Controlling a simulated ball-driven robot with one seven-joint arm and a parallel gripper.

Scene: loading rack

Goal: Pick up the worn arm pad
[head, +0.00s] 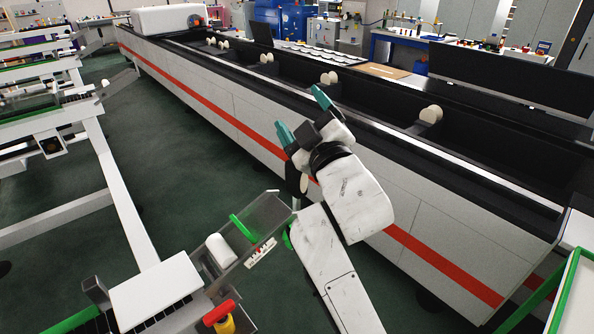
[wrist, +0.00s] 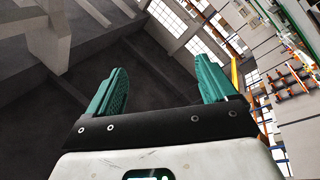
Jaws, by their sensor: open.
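My gripper (head: 303,115) is raised in front of the long grey machine, with its two teal fingers apart and nothing between them. In the wrist view my gripper (wrist: 163,68) is also open and empty, facing the ceiling and windows. No pad is clearly marked as the worn one. A green strip (head: 246,229) lies on a grey metal arm at the lower middle, left of my arm. A white rounded piece (head: 221,250) sits just beside it, to its lower left. My gripper is above and right of both, touching neither.
The long machine (head: 240,110) with a red stripe runs diagonally behind my arm. A white rack frame (head: 118,190) stands at the left. A red and yellow knob (head: 220,316) is at the bottom. Green floor (head: 180,160) is open between rack and machine.

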